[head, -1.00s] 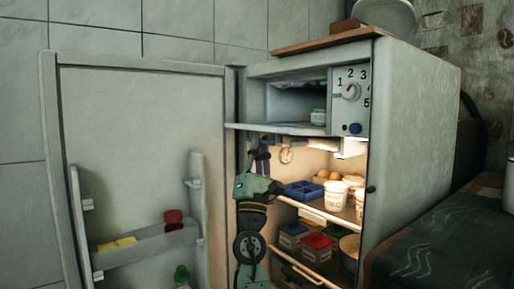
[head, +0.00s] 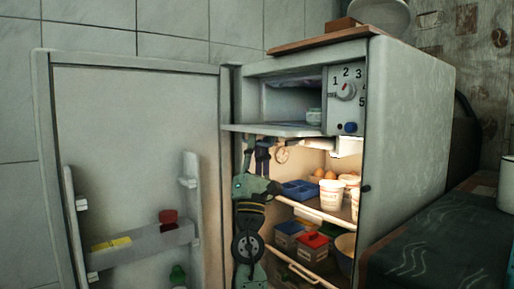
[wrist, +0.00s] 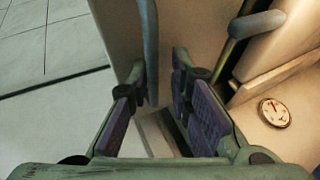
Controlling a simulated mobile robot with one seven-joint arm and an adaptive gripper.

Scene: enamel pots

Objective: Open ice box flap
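The ice box flap (head: 275,130) is folded down and lies about level at the top of the fridge, so the ice box compartment (head: 290,97) stands open. My gripper (head: 262,150) points up just beneath the left part of the flap. Whether it touches the flap cannot be told. In the wrist view my gripper (wrist: 156,95) has its two purple-padded fingers spread apart, with nothing seen held between them.
The fridge door (head: 135,150) stands wide open at the left. Shelves below the flap hold a blue tray (head: 300,190), white tubs (head: 331,193) and several boxes.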

